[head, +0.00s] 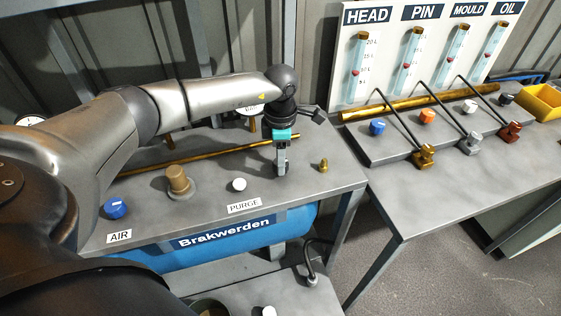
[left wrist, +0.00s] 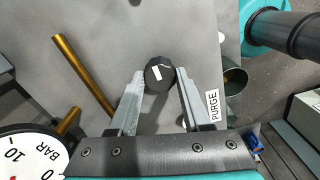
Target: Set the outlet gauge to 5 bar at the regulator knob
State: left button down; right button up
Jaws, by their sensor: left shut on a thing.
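My left gripper (head: 281,172) points down over the right part of the grey bench in the head view. In the left wrist view its two fingers (left wrist: 158,80) are shut on the black regulator knob (left wrist: 158,70), which bears a white mark. In the head view the gripper hides the knob. A white gauge (left wrist: 30,155) marked BAR, 0 and 10 is cut off at the lower left of the wrist view; its needle cannot be made out. A gauge behind my arm (head: 249,111) is mostly hidden in the head view. My right gripper is not in view.
The bench holds a blue AIR knob (head: 115,208), a brown cylinder (head: 179,181), a white knob (head: 239,184) near the PURGE label (head: 244,205), and a small brass fitting (head: 323,165). A brass pipe (head: 215,153) runs behind. Another table (head: 450,200) stands at right.

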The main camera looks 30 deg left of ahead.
pick_arm(q)
jog(key=m+b, duration=0.2)
jog(key=m, duration=0.2)
jog(key=shift+f+m, duration=0.1)
jog(key=shift+m, duration=0.2)
jog(key=m+b, duration=0.1)
jog(key=m, duration=0.3)
jog(key=shift+b, duration=0.3)
jog(key=shift+m, duration=0.3)
jog(key=shift+c, duration=1.8)
grip_release()
notch_tip(320, 180, up, 16)
jog(key=shift+f+p, duration=0.25)
jog(key=shift+p, duration=0.15)
